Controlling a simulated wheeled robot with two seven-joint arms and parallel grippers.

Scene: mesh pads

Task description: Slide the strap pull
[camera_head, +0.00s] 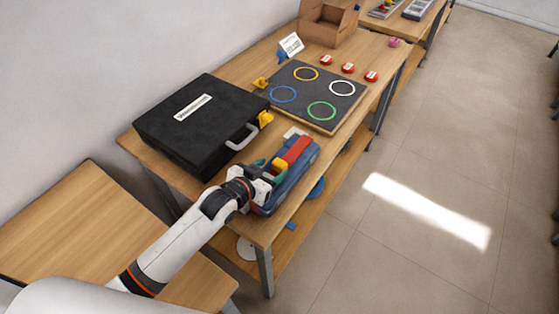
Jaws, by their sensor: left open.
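A blue-grey case (301,172) lies near the front right edge of the wooden table. A red strap-like bar (297,150) runs along its top, with a small yellow piece (279,166) and a green piece beside it. I cannot tell which of these is the strap pull. My left gripper (266,184) is open at the near end of the case, close to the yellow and green pieces. Its fingertips are small and partly hidden, so contact is unclear. My right gripper does not show.
A large black case (198,119) with a grey handle (243,138) lies left of my gripper. A dark board with coloured rings (346,110) lies beyond, with red buttons (347,68) behind it. A cardboard box (329,24) stands at the back. The floor right of the table is clear.

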